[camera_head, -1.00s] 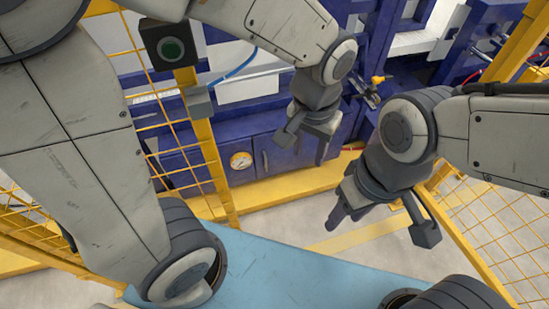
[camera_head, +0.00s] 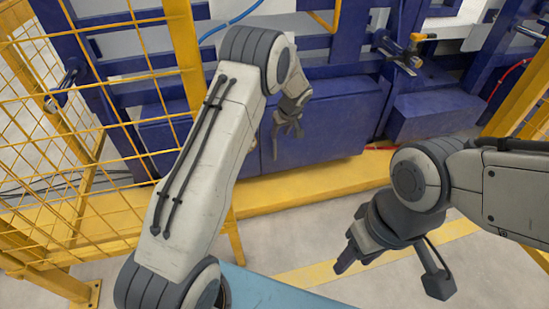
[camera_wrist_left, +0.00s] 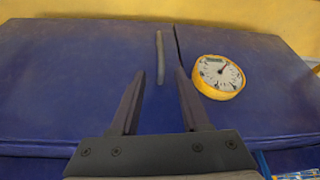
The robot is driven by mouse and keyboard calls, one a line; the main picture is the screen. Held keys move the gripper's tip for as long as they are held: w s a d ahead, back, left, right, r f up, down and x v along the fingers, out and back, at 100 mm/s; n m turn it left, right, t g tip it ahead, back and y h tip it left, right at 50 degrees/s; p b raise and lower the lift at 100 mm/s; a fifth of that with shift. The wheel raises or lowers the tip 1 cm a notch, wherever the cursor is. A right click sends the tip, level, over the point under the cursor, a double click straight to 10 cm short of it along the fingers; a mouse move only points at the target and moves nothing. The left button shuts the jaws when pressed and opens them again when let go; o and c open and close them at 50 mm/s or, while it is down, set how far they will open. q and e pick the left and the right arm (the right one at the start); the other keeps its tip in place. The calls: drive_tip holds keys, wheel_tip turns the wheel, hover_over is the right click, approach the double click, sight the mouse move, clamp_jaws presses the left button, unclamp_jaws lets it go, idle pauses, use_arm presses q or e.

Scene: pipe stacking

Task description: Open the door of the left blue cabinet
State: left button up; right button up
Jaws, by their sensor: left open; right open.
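The left blue cabinet (camera_head: 335,125) stands low behind the yellow frame in the head view, partly hidden by my left arm. It fills most of the left wrist view (camera_wrist_left: 80,70). There a thin grey upright handle (camera_wrist_left: 160,57) sits beside a dark door seam (camera_wrist_left: 178,46). My left gripper (camera_head: 288,132) is open in front of the cabinet. In the left wrist view its fingertips (camera_wrist_left: 159,74) stand on either side of the handle's lower end; I cannot tell whether they touch it. My right gripper (camera_head: 358,258) is open and empty over the floor.
A round yellow-rimmed gauge (camera_wrist_left: 218,77) is on the cabinet just right of the seam and close to a finger. A yellow beam (camera_head: 300,186) runs along the cabinet's foot. Yellow mesh fencing (camera_head: 60,150) stands at left. Another blue box (camera_head: 435,117) is at right.

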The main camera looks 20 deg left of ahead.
sight(275, 144)
use_arm(q)
drive_tip(key=b+x, duration=0.4)
drive_tip(key=x, duration=0.7)
drive_tip(key=shift+a+f, duration=0.1)
drive_tip(key=shift+a, duration=0.05)
clamp_jaws()
idle(1.1)
